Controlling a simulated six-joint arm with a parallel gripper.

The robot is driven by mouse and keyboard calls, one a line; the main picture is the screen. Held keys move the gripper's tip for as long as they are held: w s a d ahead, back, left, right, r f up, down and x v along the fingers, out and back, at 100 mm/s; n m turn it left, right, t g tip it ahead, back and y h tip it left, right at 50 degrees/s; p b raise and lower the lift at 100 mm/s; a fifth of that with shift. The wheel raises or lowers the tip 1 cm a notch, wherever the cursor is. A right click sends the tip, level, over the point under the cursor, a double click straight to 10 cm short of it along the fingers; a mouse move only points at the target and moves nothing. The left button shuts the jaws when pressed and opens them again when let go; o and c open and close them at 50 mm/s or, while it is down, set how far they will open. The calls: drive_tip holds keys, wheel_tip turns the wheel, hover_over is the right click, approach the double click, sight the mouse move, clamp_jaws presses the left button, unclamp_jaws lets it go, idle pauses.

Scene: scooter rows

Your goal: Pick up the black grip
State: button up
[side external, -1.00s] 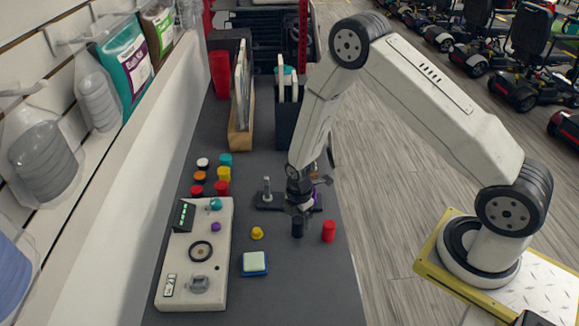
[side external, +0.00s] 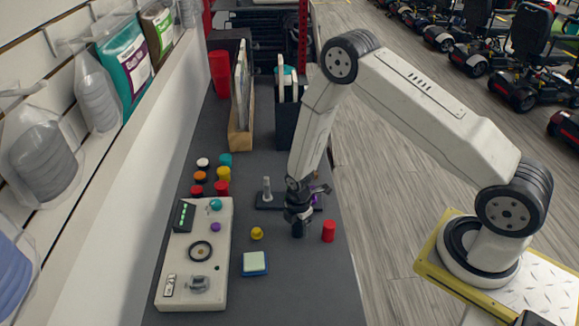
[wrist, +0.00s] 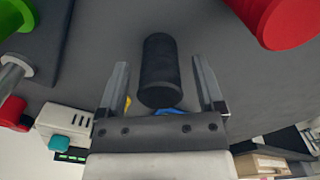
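The black grip (wrist: 159,72) is a dark cylinder standing on the dark counter. In the wrist view it lies between the two fingers of my gripper (wrist: 162,85), with a gap on each side. In the side view the grip (side external: 298,231) shows just below my gripper (side external: 299,218), which hides its upper part. My gripper is open and the fingers do not appear to touch the grip.
A red cylinder (side external: 328,231) stands close to the right of the grip. A yellow knob (side external: 257,233) and a blue sponge-like block (side external: 254,263) lie to the left. A white control panel (side external: 180,265) is farther left. A dark stand (side external: 267,197) is behind.

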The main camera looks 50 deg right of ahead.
clamp_jaws()
drive_tip(key=shift+r, duration=0.15)
drive_tip(key=shift+r, duration=0.75)
drive_tip(key=s+r, duration=1.1)
drive_tip(key=s, duration=0.3)
drive_tip(key=shift+a+r, duration=0.15)
drive_tip(key=shift+w, duration=0.1)
